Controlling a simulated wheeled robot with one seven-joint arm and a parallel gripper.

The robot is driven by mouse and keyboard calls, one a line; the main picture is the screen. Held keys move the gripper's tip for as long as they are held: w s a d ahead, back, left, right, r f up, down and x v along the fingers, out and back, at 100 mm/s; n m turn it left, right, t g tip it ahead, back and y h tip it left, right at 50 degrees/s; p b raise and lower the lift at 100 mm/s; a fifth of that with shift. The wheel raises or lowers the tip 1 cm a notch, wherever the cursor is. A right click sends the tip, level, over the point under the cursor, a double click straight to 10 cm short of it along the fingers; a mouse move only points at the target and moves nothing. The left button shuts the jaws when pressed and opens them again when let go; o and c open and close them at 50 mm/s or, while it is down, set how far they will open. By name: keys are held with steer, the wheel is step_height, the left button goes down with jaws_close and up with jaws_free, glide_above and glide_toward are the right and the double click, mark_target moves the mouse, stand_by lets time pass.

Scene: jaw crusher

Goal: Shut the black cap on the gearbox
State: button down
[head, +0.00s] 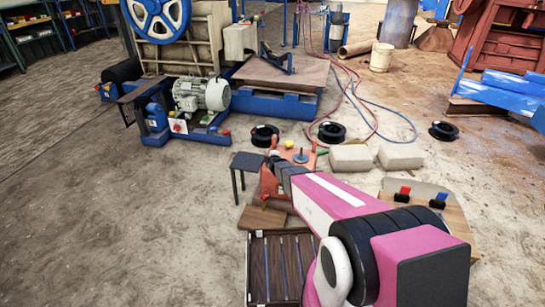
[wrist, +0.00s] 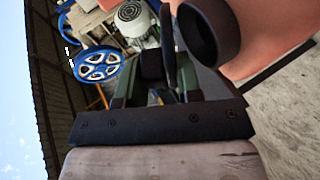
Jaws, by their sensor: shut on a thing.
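The orange gearbox (head: 269,186) stands low on the floor in the middle of the head view, partly hidden by my pink arm. In the wrist view its orange face (wrist: 265,40) fills the upper right. A round black collar (wrist: 207,32) with a dark opening sticks out of it. The black cap (wrist: 168,42) appears as a thin dark disc, nearly edge-on, beside the collar and apart from its opening. My gripper (wrist: 168,75) is shut on the cap; its fingers partly hide it. In the head view my gripper (head: 274,160) is small and dark at the gearbox.
A small dark table (head: 247,162) stands just left of the gearbox, and a slatted dark crate (head: 258,270) lies in front. Two pale blocks (head: 350,158) sit to the right. Black reels (head: 331,132) and hoses lie behind. The floor at left is clear.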

steer(key=shift+s+a+f+n+t, duration=0.15)
steer(key=shift+f+n+t, duration=0.1)
steer(key=shift+t, duration=0.25)
steer(key=shift+s+d+f+n+t, duration=0.15)
steer(key=shift+f+t, duration=0.1)
steer(key=shift+t, duration=0.25)
steer(key=shift+a, duration=0.1)
steer(key=c, duration=1)
jaws_free()
steer(key=shift+o, duration=0.2)
